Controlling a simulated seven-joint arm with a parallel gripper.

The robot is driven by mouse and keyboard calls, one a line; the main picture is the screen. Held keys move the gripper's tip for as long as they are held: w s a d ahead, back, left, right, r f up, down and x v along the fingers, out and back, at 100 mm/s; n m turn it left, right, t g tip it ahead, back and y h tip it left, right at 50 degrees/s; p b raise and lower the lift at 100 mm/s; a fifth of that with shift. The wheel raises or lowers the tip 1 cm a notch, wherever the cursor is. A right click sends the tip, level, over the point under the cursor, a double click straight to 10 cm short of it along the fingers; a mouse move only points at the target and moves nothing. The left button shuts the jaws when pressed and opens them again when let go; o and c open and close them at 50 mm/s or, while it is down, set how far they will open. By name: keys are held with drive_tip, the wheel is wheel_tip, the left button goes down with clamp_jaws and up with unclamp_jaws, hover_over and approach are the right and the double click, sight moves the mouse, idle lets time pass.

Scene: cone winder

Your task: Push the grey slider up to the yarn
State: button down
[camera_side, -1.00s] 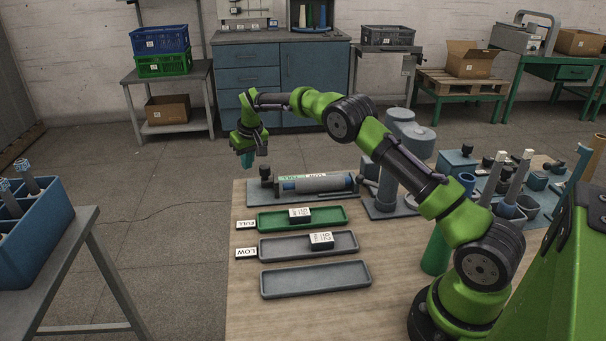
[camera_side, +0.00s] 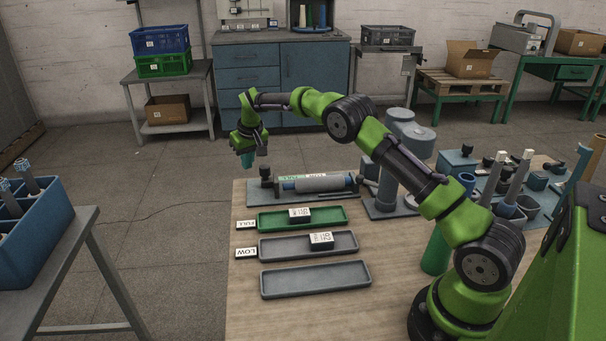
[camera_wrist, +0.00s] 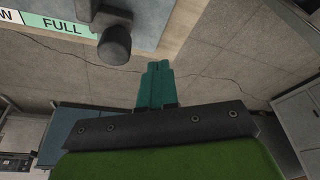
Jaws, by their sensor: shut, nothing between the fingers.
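A grey-blue gauge board (camera_side: 240,199) lies at the far edge of the wooden table, with a grey yarn roll (camera_side: 322,184) lying along it. A dark grey slider with a round knob (camera_side: 266,173) stands at the board's left end, to the left of the yarn. In the wrist view the knob (camera_wrist: 114,45) sits close to the FULL end of the label strip; the yarn is out of that view. My gripper (camera_side: 247,160) is shut and empty, its teal fingertips (camera_wrist: 158,68) pointing down just beyond the board's left end, apart from the slider.
In front of the board lie a green tray (camera_side: 335,223) and a grey tray (camera_side: 275,256), each holding a labelled block, and an empty grey tray (camera_side: 315,280). A FULL sign (camera_side: 246,225) and a LOW sign (camera_side: 246,253) stand left of them. A machine post (camera_side: 386,185) stands right of the yarn.

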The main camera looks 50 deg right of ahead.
sight(269, 181)
drive_tip(key=shift+f, duration=0.15)
drive_tip(key=shift+f, duration=1.65)
drive_tip(key=shift+d, duration=0.1)
drive_tip(key=shift+s+d, duration=0.8)
drive_tip(key=shift+s, duration=0.1)
drive_tip(key=shift+d, duration=0.1)
